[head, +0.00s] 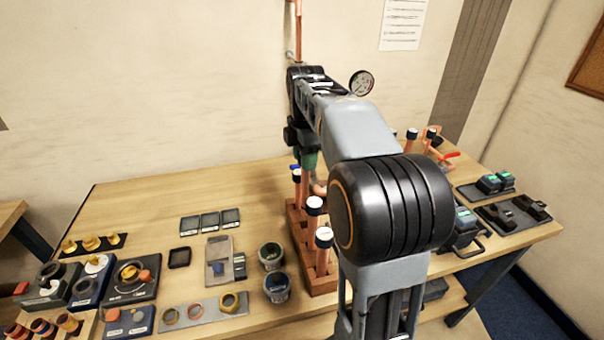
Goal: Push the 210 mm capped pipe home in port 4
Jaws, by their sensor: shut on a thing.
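My gripper (308,158) is at the far end of my arm, low over the back of the bench beside the brown rack. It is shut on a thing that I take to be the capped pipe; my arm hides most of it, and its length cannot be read. White-capped copper pipes stand upright in the rack (297,236), one in the middle (314,206) and one at the front (323,239). Another pipe end with some blue shows at the back (296,174). Port 4 cannot be made out. My arm covers the middle of the bench.
Copper pipework with white caps (412,134) and a red lever (452,155) shows right of my arm. Two dark cups (276,287) stand left of the rack. Fittings, trays and tools fill the bench's left front. A gauge (361,83) is behind my arm. The back left bench is clear.

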